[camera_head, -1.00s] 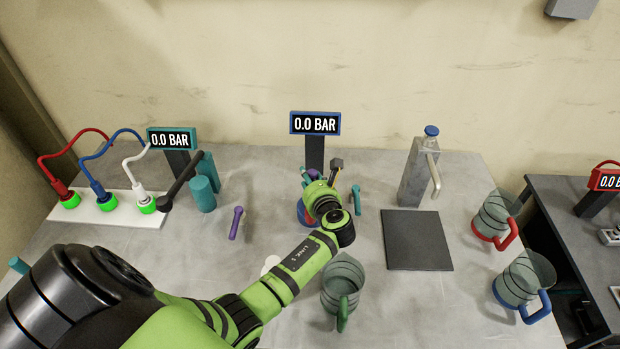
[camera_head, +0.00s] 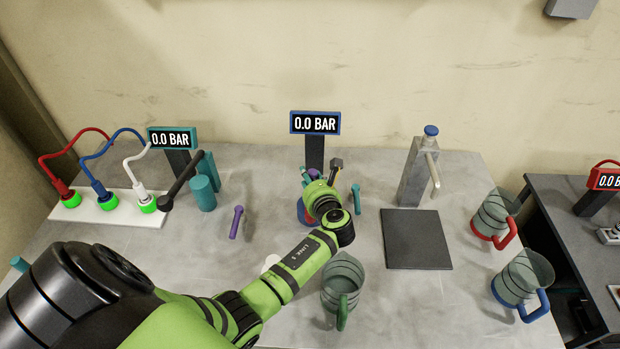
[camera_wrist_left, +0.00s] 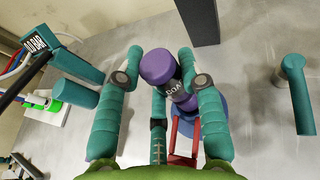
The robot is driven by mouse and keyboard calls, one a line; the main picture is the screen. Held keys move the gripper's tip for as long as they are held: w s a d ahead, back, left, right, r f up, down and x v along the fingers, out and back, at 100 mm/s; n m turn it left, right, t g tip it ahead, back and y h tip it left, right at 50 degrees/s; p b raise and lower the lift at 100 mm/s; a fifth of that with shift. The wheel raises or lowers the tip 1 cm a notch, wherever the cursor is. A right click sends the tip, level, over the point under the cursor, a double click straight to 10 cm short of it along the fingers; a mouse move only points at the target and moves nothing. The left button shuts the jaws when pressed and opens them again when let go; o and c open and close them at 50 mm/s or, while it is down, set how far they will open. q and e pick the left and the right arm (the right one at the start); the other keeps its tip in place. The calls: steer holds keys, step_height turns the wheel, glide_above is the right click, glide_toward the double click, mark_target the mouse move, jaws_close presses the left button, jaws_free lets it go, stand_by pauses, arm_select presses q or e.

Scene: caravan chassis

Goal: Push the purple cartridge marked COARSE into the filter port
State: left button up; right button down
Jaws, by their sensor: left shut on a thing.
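The purple cartridge (camera_wrist_left: 158,66) is in the left wrist view, its dark band lettered "COA", the rest hidden. My left gripper (camera_wrist_left: 160,58) has its teal fingers on both sides of it, shut on it. A blue round body (camera_wrist_left: 212,122), which looks like the filter port housing, lies beyond the cartridge's lower end. I cannot tell whether the cartridge is inside it. In the head view my left gripper (camera_head: 318,182) is below the blue-framed "0.0 BAR" display (camera_head: 315,123), and my wrist hides most of the port. My right gripper is not in view.
A clear jug (camera_head: 342,285) with a green handle is near my forearm. A dark mat (camera_head: 416,240) and a tap (camera_head: 419,170) are further right.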

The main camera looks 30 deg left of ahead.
arm_select(q)
steer(key=shift+r, duration=0.1)
stand_by(0.3)
steer(key=shift+f+b, duration=0.45)
steer(key=shift+f, duration=0.65)
steer(key=o, duration=1.2)
steer(key=shift+o, duration=0.2)
steer(key=shift+s+f, duration=0.1)
steer(key=shift+f, duration=0.1)
steer(key=shift+s+d+f, duration=0.1)
steer(key=shift+f, duration=0.05)
steer(key=shift+s+d, duration=0.1)
steer(key=shift+d, duration=0.15)
steer(key=r+v, duration=0.1)
steer(key=v, duration=1)
steer(key=shift+a+r, duration=0.1)
